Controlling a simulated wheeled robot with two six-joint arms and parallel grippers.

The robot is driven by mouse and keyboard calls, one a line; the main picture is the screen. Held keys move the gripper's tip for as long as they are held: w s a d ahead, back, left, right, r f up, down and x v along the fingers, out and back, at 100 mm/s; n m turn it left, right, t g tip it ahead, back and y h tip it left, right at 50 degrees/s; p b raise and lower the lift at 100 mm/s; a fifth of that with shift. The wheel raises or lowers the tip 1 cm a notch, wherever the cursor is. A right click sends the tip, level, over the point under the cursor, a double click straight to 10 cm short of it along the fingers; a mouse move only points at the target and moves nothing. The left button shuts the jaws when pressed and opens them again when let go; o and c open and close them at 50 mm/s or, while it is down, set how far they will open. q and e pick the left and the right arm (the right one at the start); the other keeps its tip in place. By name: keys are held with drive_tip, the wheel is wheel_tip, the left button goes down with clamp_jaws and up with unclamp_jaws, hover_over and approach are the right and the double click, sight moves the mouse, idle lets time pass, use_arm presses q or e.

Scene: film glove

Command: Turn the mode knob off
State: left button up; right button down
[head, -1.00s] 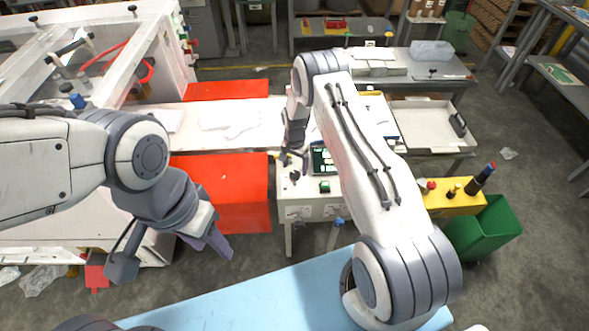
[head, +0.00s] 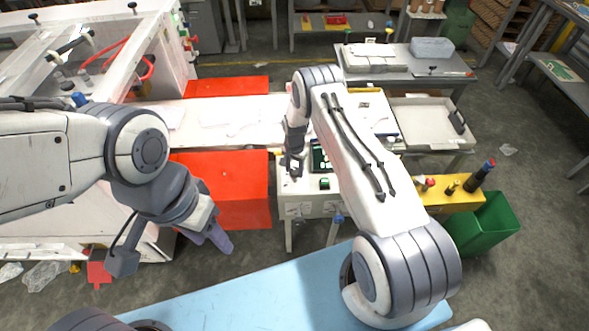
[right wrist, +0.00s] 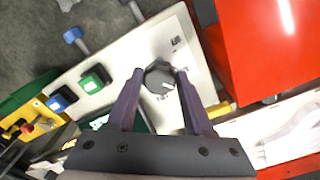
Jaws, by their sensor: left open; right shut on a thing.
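The mode knob (right wrist: 158,76) is a dark grey round knob on the white control panel (right wrist: 122,58). A white mark on it points to the lower right in the right wrist view. Small labels stand around it, too small to read surely. My right gripper (right wrist: 160,74) has one finger on each side of the knob and is shut on it. In the head view my right gripper (head: 291,170) is down at the panel and hides the knob. My left gripper (head: 223,243) is open and empty, above the floor left of the panel.
A green button (right wrist: 95,80) and a blue button (right wrist: 61,101) sit beside the knob. Red panels (head: 222,185) stand left of the control panel. A yellow box (head: 450,193) and a green bin (head: 488,226) are at the right.

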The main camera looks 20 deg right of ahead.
drive_tip(key=shift+f+n+b, duration=0.15)
drive_tip(key=shift+n+b, duration=0.45)
drive_tip(key=shift+b, duration=0.35)
drive_tip(key=n+b, duration=0.7)
drive_tip(key=n, duration=0.1)
drive_tip(key=shift+b, duration=0.35)
drive_tip(key=shift+d+r+n+b, duration=0.15)
drive_tip(key=shift+n+b, duration=0.5)
drive_tip(key=shift+n, duration=0.65)
drive_tip(key=shift+r, duration=0.1)
drive_tip(key=shift+c, duration=1.4)
unclamp_jaws()
